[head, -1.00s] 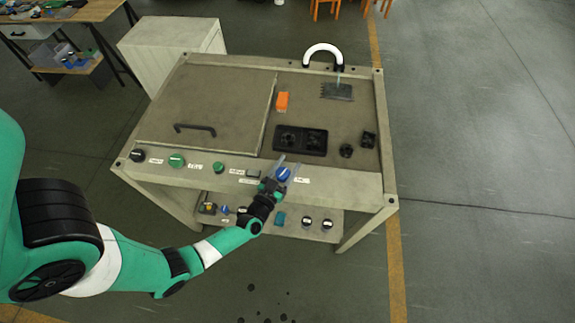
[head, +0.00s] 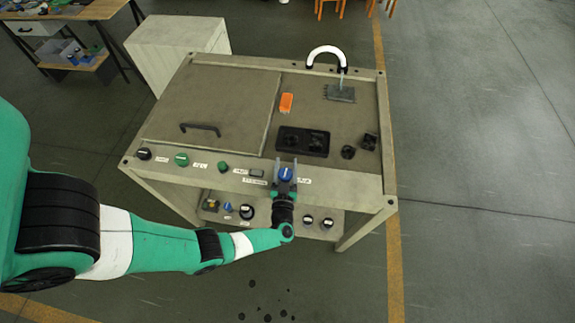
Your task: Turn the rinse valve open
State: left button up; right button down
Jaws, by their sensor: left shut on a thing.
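The blue rinse valve knob (head: 286,173) sits on the front panel of the grey machine bench (head: 345,186), right of the other knobs. My left gripper (head: 286,167) reaches it from the front, with one finger on each side of the knob, and is shut on it. The fingers and wrist partly hide the knob's lower part and the label beside it. Water appears to run from the white curved spout (head: 327,50) onto a dark grate (head: 340,93) at the back right. My right gripper is not in view.
A black knob (head: 143,154), green knobs (head: 181,159) and a small switch (head: 256,173) line the panel to the left. A lower shelf (head: 330,232) holds several knobs.

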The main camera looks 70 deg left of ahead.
pick_arm(q)
jog(key=shift+s+n+g+y, duration=0.1)
jog(key=shift+n+g+y, duration=0.2)
jog(key=shift+n+g, duration=0.3)
jog(key=o, duration=1.4)
jog(key=shift+c, duration=0.2)
jog(key=v, duration=1.1)
jog(key=shift+d+p, duration=0.25)
jog(key=shift+p, duration=0.05)
jog(key=shift+s+r, duration=0.1)
jog(key=shift+r, duration=0.05)
